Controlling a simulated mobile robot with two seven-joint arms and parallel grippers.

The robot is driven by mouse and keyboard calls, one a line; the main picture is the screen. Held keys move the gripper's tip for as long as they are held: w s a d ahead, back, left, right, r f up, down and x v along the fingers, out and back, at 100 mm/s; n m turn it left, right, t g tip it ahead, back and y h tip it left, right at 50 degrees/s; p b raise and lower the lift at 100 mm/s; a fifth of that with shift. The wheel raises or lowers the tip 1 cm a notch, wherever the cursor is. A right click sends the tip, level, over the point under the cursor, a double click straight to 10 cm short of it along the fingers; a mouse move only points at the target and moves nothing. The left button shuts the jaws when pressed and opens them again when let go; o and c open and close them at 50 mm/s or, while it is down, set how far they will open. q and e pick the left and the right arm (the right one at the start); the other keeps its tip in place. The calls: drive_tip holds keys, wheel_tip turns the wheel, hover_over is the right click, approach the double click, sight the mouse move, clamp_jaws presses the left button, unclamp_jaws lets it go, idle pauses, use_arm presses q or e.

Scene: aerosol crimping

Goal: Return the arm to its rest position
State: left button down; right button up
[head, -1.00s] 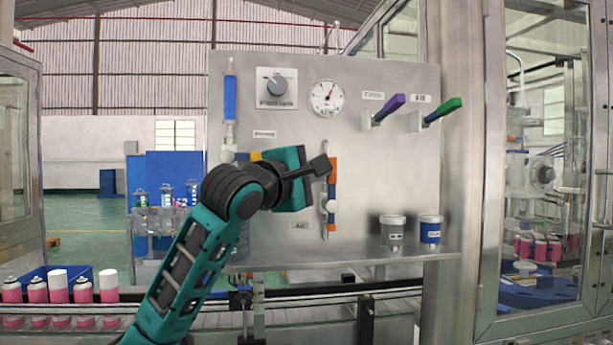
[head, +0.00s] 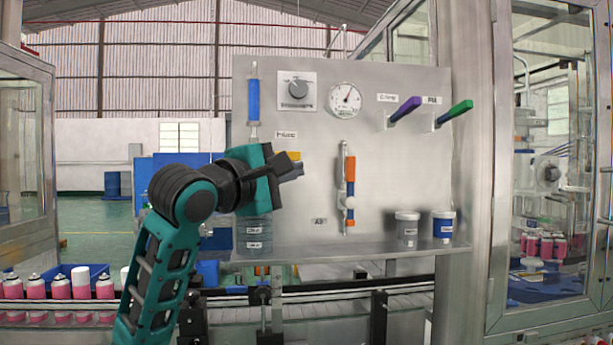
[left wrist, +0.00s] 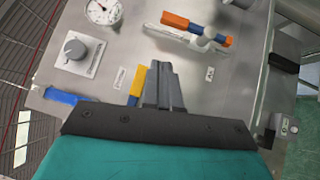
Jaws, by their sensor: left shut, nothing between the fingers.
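My left arm (head: 160,260) rises from the bottom left in the head view and bends at the elbow toward the panel. My left gripper (head: 296,169) is shut and empty, held in front of the steel control panel (head: 400,165). In the left wrist view, the closed fingers (left wrist: 161,82) point toward the panel with nothing between them. In the head view the gripper is left of the orange and blue valve (head: 348,185) and apart from it. The arm hides part of the panel's lower left. My right gripper is out of view.
The panel carries a knob (head: 297,91), a gauge (head: 345,99), a purple lever (head: 405,109) and a green lever (head: 455,112). Two cups, one grey (head: 407,228) and one blue (head: 443,226), stand on its shelf. Pink cans (head: 61,287) line the conveyor. A glass enclosure (head: 550,160) stands right.

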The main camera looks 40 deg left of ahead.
use_arm(q)
drive_tip(key=shift+s+d, duration=0.1)
drive_tip(key=shift+s, duration=1)
drive_tip(key=d+f+m+g, duration=0.3)
drive_tip(key=f+m, duration=0.1)
drive_tip(key=f, duration=0.7)
drive_tip(key=d+f+m+g+h, duration=0.1)
drive_tip(key=d+f+m+g, duration=0.15)
drive_tip(key=f, duration=0.85)
drive_tip(key=d+f+m+g, duration=0.3)
drive_tip(key=d+f+m, duration=0.15)
drive_tip(key=f, duration=0.75)
drive_tip(key=s+d+f+m+g, duration=0.4)
drive_tip(key=s+f+m, duration=0.2)
drive_tip(key=s+f, duration=0.4)
drive_tip(key=s+d+f+m+g, duration=0.4)
drive_tip(key=s+d+f+m, duration=0.1)
drive_tip(key=s+f, duration=0.55)
drive_tip(key=w+d+f+t+h, duration=0.2)
drive_tip(key=w+f+t, duration=0.5)
drive_tip(key=f+t, duration=0.1)
drive_tip(key=shift+w+d+m, duration=0.25)
drive_tip(key=shift+w+m, duration=0.15)
